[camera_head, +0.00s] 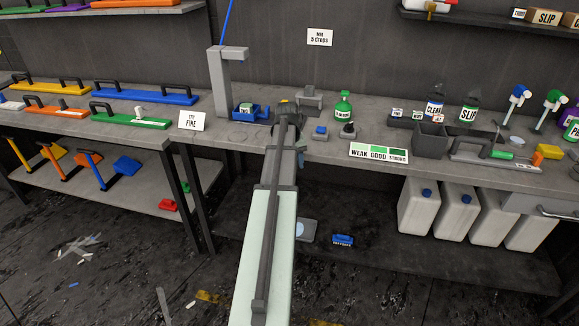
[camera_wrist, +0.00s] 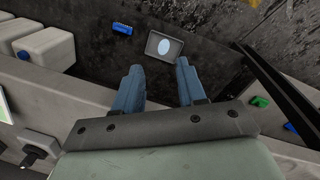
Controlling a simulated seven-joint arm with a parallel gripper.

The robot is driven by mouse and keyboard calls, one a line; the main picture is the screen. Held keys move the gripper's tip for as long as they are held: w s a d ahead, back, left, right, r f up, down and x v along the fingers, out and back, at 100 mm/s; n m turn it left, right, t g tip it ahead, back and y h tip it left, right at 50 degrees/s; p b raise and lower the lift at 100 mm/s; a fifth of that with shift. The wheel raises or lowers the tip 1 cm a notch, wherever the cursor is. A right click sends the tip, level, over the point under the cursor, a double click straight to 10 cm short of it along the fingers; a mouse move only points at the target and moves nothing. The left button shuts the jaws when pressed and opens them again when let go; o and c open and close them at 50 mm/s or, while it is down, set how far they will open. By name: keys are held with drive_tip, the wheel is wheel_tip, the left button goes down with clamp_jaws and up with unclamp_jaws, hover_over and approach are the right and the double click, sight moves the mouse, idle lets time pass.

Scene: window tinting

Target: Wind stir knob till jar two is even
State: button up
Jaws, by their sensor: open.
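My gripper (camera_wrist: 159,67) is open and empty in the wrist view, its two blue-grey fingers apart over the bench's front edge. A small labelled jar (camera_head: 245,108) sits in a blue holder (camera_head: 263,116) by a grey post (camera_head: 224,85). No jar is clearly marked two, and evenness cannot be seen.
A green bottle (camera_head: 343,106), a blue-topped block (camera_head: 320,131) and a weak-good-strong chart (camera_head: 379,153) are on the bench (camera_head: 330,155). A grey tray (camera_wrist: 165,46) and blue item (camera_wrist: 122,29) lie below. White canisters (camera_head: 419,206) stand under the right side.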

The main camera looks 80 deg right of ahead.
drive_tip(key=shift+w+a+f, duration=0.3)
drive_tip(key=shift+w+f, duration=0.25)
drive_tip(key=shift+w, duration=0.2)
